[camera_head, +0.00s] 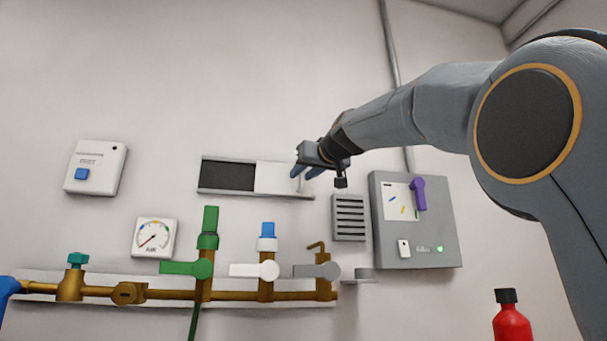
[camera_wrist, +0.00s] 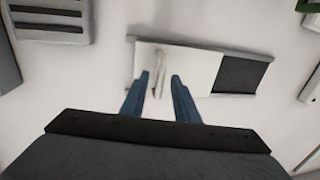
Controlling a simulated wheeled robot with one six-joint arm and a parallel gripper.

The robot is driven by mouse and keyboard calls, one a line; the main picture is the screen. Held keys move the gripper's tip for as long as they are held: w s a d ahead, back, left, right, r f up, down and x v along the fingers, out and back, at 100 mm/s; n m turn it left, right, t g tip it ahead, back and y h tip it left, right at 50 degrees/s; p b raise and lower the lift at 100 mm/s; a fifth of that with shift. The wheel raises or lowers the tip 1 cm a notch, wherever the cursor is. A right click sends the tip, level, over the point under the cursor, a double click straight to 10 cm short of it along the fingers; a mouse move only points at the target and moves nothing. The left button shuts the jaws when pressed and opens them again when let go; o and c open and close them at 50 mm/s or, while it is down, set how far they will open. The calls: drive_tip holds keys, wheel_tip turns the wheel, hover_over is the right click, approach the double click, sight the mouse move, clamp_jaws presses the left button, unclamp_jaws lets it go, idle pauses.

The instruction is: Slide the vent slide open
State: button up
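The vent slide is a white plate (camera_head: 275,178) in a grey-railed wall frame, covering its right half in the head view. The dark vent opening (camera_head: 227,176) shows to its left. In the wrist view the white plate (camera_wrist: 195,71) is at left and the dark opening (camera_wrist: 240,75) at right. A small upright handle (camera_wrist: 159,72) stands on the plate. My gripper (camera_head: 302,174) is at the plate's right end in the head view. In the wrist view my gripper (camera_wrist: 160,75) is open, with one blue finger on each side of the handle and gaps between. Contact is not visible.
A louvred grille (camera_head: 349,217) and a grey control box (camera_head: 416,222) are right of and below the vent. Brass pipework with green, white and grey valve levers (camera_head: 188,268) runs beneath. A red bottle (camera_head: 512,325) stands lower right. The wall above the vent is clear.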

drive_tip(key=v, duration=0.7)
drive_tip(key=shift+s+d+b, duration=0.15)
drive_tip(key=shift+s+b, duration=0.25)
drive_tip(key=shift+b, duration=0.05)
